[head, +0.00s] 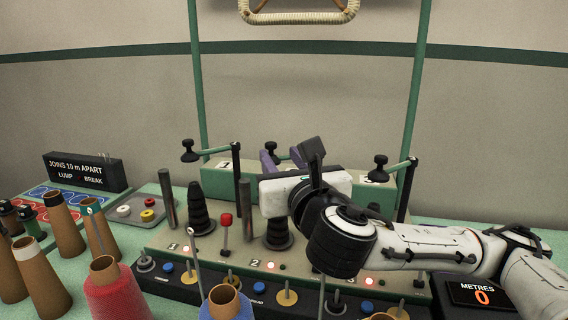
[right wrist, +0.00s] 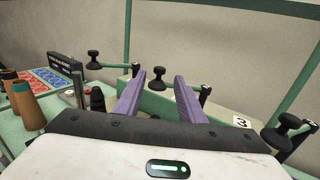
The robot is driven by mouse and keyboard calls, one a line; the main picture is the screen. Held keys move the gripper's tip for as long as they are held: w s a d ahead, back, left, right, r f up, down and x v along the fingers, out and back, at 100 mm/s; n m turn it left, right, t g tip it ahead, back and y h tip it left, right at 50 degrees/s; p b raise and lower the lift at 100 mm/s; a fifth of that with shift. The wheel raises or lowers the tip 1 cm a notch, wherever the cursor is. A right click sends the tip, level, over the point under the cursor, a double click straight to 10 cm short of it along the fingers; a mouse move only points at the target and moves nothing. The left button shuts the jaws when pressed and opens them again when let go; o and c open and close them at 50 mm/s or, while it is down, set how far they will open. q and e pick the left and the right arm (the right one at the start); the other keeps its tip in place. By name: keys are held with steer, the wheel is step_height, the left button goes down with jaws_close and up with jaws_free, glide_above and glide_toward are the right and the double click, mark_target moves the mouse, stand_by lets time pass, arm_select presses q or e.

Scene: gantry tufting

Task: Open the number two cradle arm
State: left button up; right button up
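The number two cradle arm shows as a black knob (head: 271,149) at the back centre of the machine in the head view. In the right wrist view its knob (right wrist: 158,74) appears between and beyond my finger tips, and its green bar runs right behind the right finger to a dark post (right wrist: 205,93). A "2" plate (right wrist: 242,122) is right of the fingers. My right gripper (right wrist: 158,88) is open, with two purple fingers apart and nothing between them that I can see held. It shows in the head view (head: 281,156), its body hiding the post. My left gripper is not in view.
The number one arm's knob (head: 189,149) is left, and another arm's knob (head: 380,161) is right. Black cones (head: 199,212) and grey posts (head: 167,196) stand in front. Several yarn cones (head: 67,224) crowd the left. A "METRES 0" display (head: 480,295) is at right.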

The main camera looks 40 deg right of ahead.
steer(key=shift+v, duration=0.8)
